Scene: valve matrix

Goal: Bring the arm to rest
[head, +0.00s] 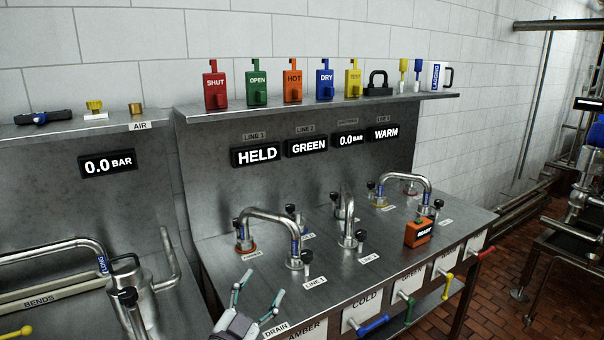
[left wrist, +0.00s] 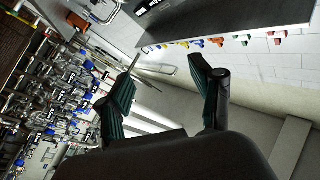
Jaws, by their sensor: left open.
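My left gripper (head: 257,298) is low in the middle of the head view, over the front left part of the steel bench (head: 300,268), near the DRAIN label. Its fingers are spread apart with nothing between them. In the left wrist view its two dark green fingers (left wrist: 168,95) are also apart and empty. That view is tilted and shows pipework and the shelf of tags at a distance. My right gripper is in neither view.
Bent steel pipes (head: 269,216) rise from the bench right of the gripper. An orange box (head: 418,232) stands at right. Coloured tags and a mug (head: 437,77) line the shelf (head: 300,103). Valve handles, such as the blue one (head: 373,325), stick out in front. A pipe vessel (head: 130,290) is at left.

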